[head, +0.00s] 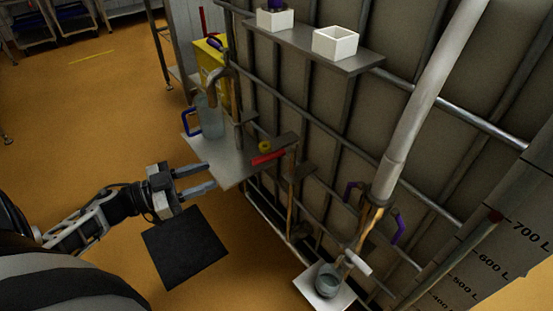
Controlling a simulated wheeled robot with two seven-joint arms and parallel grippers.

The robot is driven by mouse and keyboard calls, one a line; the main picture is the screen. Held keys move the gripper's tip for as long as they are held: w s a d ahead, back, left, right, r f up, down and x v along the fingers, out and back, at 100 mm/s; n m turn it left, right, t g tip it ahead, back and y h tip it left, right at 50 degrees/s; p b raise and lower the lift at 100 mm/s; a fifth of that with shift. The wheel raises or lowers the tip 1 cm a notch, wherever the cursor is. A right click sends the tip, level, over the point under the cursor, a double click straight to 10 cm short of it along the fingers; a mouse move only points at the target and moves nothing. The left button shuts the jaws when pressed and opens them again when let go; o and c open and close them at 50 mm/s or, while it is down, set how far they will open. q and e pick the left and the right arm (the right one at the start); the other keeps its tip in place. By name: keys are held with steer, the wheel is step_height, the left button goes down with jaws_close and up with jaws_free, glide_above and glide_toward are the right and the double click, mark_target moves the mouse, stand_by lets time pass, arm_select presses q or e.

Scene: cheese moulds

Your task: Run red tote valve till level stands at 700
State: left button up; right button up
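A red valve handle (268,157) sits low on the front of the caged tote (310,110), beside a yellow round part (265,146). My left gripper (211,175) is to the left of the red handle, with its two fingers apart and nothing between them. It points toward the handle and does not touch it. A level scale (510,250) at the lower right carries marks including 700 L and 600 L. A small red spot (495,215) shows by the 700 mark. I cannot tell the liquid level. My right gripper is not in view.
A grey shelf (225,168) with a blue-handled jug (209,122) stands just beyond my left gripper. A pale pipe (410,135) comes down over a small vessel (328,280) on a white plate (318,298). White boxes (335,42) sit above.

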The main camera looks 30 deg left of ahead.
mark_target(268, 157)
arm_select(q)
steer(key=x, duration=0.5)
steer(key=b+x, duration=0.1)
steer(key=x, duration=0.9)
steer(key=shift+w+a+f+b, duration=0.1)
steer(key=shift+f+b, duration=0.25)
steer(key=shift+f, duration=0.05)
steer(key=shift+w+d, duration=0.4)
steer(key=shift+w, duration=0.15)
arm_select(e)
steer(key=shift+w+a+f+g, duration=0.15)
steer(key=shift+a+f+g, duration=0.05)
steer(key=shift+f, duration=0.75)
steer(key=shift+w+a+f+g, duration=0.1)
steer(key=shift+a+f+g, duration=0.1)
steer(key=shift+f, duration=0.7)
arm_select(q)
jaws_close()
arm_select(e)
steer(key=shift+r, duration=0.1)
